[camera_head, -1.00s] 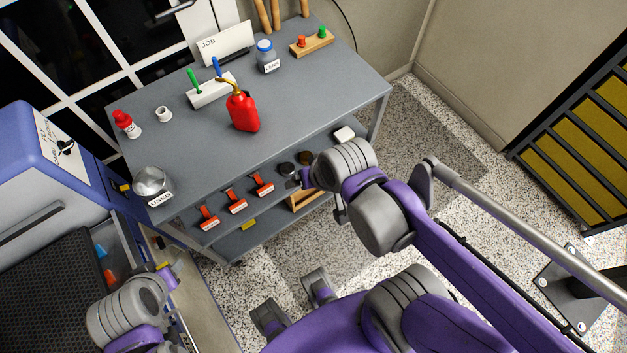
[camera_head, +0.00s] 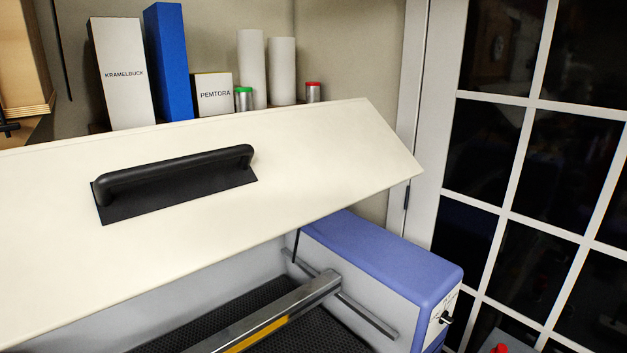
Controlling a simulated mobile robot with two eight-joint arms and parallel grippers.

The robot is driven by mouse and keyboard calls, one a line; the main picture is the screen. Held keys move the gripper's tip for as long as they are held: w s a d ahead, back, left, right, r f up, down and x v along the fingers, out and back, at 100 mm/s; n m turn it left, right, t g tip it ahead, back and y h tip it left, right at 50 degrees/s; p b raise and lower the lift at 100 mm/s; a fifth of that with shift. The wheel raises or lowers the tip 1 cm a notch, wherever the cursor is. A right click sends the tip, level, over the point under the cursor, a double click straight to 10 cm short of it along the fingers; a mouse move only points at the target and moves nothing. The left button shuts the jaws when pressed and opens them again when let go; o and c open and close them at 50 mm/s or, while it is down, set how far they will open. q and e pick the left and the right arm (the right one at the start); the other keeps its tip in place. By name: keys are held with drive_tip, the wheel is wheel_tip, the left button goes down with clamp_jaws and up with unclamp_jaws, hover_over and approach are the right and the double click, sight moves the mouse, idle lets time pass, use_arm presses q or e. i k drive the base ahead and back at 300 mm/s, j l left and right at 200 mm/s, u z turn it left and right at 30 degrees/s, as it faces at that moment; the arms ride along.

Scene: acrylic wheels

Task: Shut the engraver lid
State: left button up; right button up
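The engraver lid (camera_head: 300,178) is a large cream panel, raised and tilted open over the engraver. A black bar handle (camera_head: 175,175) on a black plate is fixed to the lid's face. Below it the engraver body (camera_head: 385,260) shows a blue top edge and grey inner walls. Inside are a dark honeycomb bed (camera_head: 325,335) and a metal gantry rail (camera_head: 275,312) with a yellow strip. Neither of my grippers shows in the head view now.
A shelf behind the lid holds a white KRAMELBUCK box (camera_head: 122,75), a blue binder (camera_head: 168,65), a PEMTORA box (camera_head: 213,95), white rolls (camera_head: 283,70) and small capped canisters. A paned glass door (camera_head: 535,150) stands at the right. A control knob (camera_head: 446,318) sits on the engraver's right end.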

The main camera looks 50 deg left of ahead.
sight(90, 225)
drive_tip(key=l+u, duration=0.1)
drive_tip(key=u, duration=2.45)
